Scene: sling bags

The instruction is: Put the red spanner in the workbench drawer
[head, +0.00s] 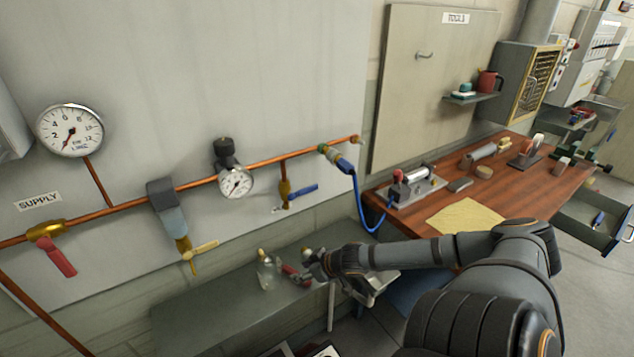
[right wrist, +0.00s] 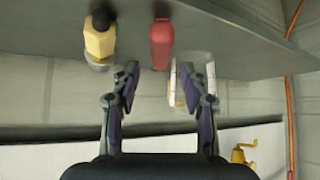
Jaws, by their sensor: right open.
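A red elongated item (head: 291,272) lies or stands on the low grey shelf under the pipes, partly behind my right gripper (head: 313,270). I cannot tell whether it is the spanner. In the right wrist view the red item (right wrist: 161,42) shows ahead of and between the fingertips of my right gripper (right wrist: 160,85), which is open, with nothing between its fingers. My left gripper is not in view.
A clear bottle (head: 266,274) stands left of the red item. The workbench (head: 540,192) carries several tools and a yellow cloth (head: 468,216). The grey shelf's left part (head: 200,318) is clear.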

